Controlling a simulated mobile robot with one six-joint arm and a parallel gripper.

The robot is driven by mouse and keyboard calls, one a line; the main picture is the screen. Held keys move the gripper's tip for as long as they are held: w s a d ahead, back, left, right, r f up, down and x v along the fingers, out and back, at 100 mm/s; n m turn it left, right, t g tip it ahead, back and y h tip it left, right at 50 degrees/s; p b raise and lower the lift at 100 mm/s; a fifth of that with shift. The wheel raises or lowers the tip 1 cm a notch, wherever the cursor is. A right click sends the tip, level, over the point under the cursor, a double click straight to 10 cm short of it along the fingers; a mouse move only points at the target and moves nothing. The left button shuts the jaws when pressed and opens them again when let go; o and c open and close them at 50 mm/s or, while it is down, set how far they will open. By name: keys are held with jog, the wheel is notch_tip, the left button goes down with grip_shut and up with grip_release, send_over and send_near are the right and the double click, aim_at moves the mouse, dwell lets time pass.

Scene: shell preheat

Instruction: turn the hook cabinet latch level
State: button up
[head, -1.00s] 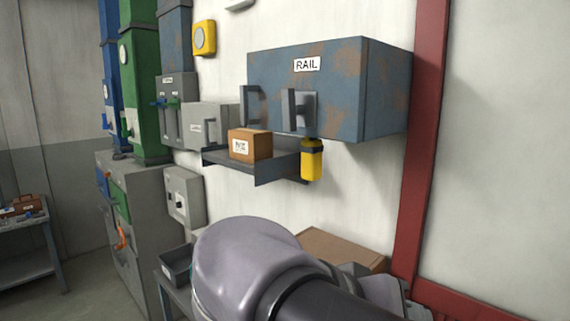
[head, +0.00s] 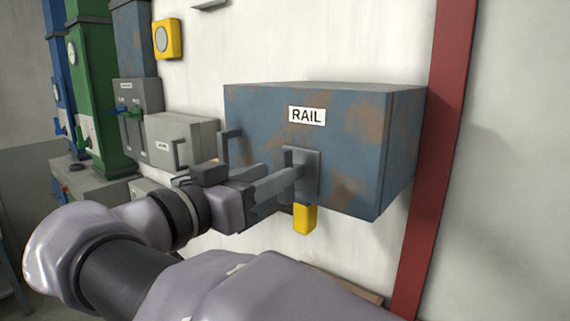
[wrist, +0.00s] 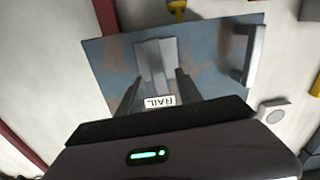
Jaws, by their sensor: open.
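The cabinet (head: 260,120) is a blue-grey, rust-patched box marked RAIL on the white wall. Its latch (head: 312,165) is a grey plate with a lever at the lower middle of the door. In the wrist view the picture is turned over, and the latch (wrist: 153,58) lies ahead, its lever running roughly up and down the door. My gripper (head: 285,178) is open, its fingertips close to the latch. In the wrist view my gripper (wrist: 158,80) has a finger at each side of the lever's line. Contact cannot be told. My fingers partly hide the lever in the head view.
A grey pull handle (head: 224,150) stands out left of the latch; it also shows in the wrist view (wrist: 255,55). A yellow item (head: 304,218) hangs below. A grey box (head: 175,142) is to the left, a red post (head: 440,150) to the right.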

aim_at(284, 201)
jog(key=x, duration=0.3)
jog(key=shift+w+d+r+p, duration=0.15)
jog(key=shift+d+p, duration=0.15)
jog(key=shift+d, duration=0.1)
jog(key=shift+w, duration=0.3)
jog(key=shift+c, duration=0.4)
jog(key=shift+s, duration=0.1)
grip_shut()
